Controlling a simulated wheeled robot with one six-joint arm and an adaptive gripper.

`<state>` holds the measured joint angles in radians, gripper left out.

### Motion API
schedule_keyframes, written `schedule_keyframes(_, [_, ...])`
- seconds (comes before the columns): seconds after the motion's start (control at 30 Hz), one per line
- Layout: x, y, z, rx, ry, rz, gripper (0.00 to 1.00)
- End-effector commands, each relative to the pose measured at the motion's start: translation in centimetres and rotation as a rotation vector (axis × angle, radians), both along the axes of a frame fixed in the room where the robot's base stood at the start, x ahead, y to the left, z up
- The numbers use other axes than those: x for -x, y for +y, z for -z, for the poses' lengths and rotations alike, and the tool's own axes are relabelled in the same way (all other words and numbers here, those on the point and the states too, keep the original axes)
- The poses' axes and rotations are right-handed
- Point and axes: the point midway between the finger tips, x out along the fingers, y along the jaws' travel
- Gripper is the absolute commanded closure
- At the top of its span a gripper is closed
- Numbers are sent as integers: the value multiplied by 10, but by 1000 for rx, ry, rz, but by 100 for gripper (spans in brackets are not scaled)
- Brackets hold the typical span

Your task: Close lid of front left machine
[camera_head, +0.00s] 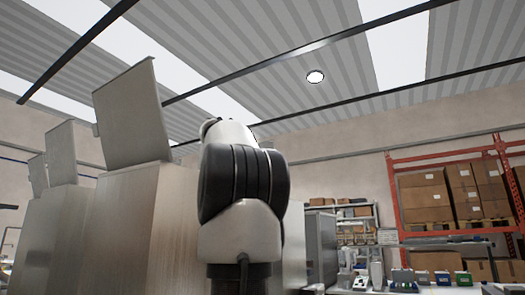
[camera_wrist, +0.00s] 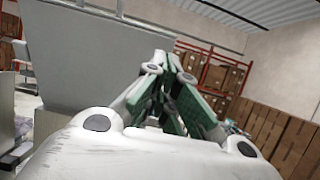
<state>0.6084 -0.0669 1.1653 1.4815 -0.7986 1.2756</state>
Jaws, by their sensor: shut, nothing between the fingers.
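A row of tall metal machines stands at the left in the head view. The nearest machine (camera_head: 143,228) has its flat grey lid (camera_head: 133,115) raised, leaning slightly back. Behind it, two more raised lids (camera_head: 61,153) (camera_head: 38,175) show. I cannot tell from these views which machine is the front left one. My gripper (camera_wrist: 168,66) shows in the wrist view, its green-padded fingers shut together and empty. A large grey panel (camera_wrist: 88,58), apparently a raised lid, stands beyond and left of the fingers. Whether they touch it is unclear. My gripper is hidden in the head view.
My arm blocks the middle of the head view. At the right are an orange rack with cardboard boxes (camera_head: 426,193), a shelf of small goods (camera_head: 345,215) and a workbench with small coloured bins (camera_head: 444,277). More stacked boxes (camera_wrist: 275,130) line the wrist view's right side.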

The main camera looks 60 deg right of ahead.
Motion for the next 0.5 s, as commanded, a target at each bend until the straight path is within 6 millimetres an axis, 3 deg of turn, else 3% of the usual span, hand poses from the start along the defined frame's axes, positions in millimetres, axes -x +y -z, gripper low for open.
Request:
schedule_keyframes(0.3, [-4,-54,-20,-1,0,4,100])
schedule_keyframes(0.5, [-6,-77,-31,0,0,1,100])
